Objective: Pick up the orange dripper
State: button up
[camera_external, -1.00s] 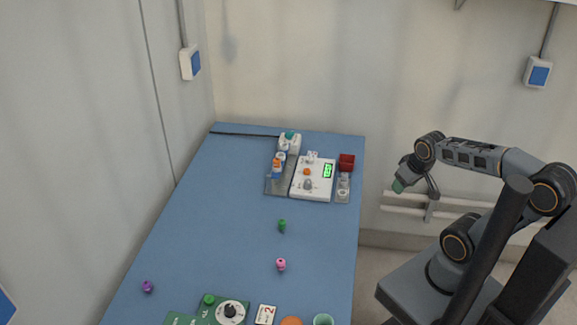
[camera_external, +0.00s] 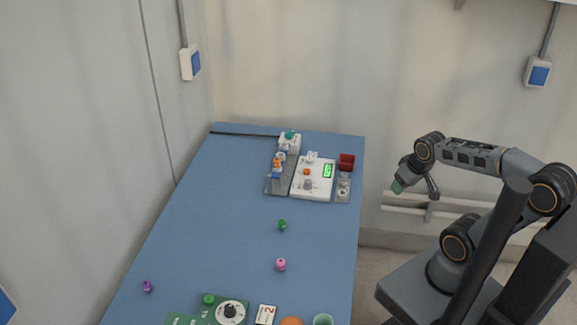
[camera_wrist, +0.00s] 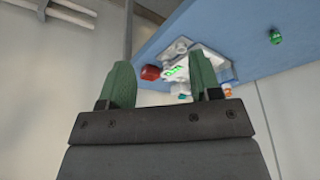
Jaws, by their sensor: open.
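A small orange piece (camera_external: 306,172), which looks like the orange dripper, is on the white device with a green display (camera_external: 314,187) at the far end of the blue table.
Green (camera_external: 282,225), pink (camera_external: 281,265) and purple (camera_external: 147,287) drippers are spread over the blue table (camera_external: 225,245). Red items (camera_external: 346,162) and an orange-and-blue bottle (camera_external: 277,168) flank the device. Green boards (camera_external: 207,315) are at the near edge. The table's middle is mostly clear.

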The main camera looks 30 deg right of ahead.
jog(key=t+b, duration=0.2)
jog(key=b, duration=0.1)
send_near(277, 159)
jog(key=p+x, duration=0.1)
jog(key=x, duration=0.8)
jog(key=shift+w+a+f+p, duration=0.1)
jog(key=shift+w+f+p, duration=0.05)
jog(key=shift+f+p, duration=0.2)
jog(key=c, duration=1)
